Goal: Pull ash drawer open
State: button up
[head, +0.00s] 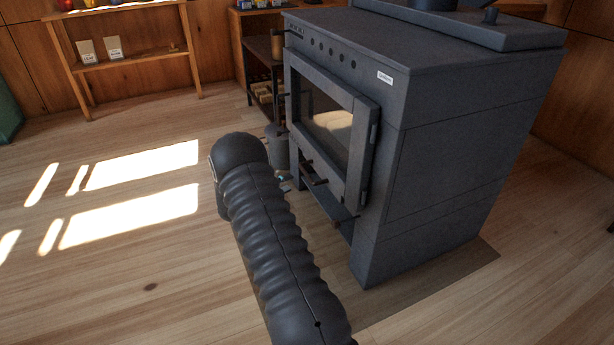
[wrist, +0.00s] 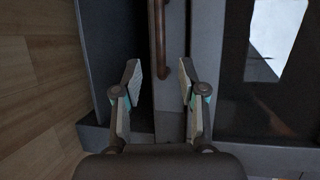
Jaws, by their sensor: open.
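The dark grey stove (head: 440,130) stands at the centre right, with a glass door (head: 325,117) on its front. A short bar handle (head: 313,174) sits low on the front, below the glass; I take it for the ash drawer's handle. In the wrist view a brown bar handle (wrist: 160,42) runs down from the top edge and ends near the fingertips. My gripper (wrist: 160,72) is open, its fingers on either side of the line of the bar's lower end. I cannot tell whether they touch it. In the head view my arm hides most of the gripper.
A grey ledge (head: 335,214) lies low on the stove front, near the floor. A wooden shelf (head: 130,62) stands at the back left, and a dark rack (head: 262,75) is behind the stove. The sunlit floor (head: 130,240) to the left is clear.

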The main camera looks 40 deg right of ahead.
aim_at(305, 175)
jog(key=b+x, duration=0.1)
jog(key=x, duration=1)
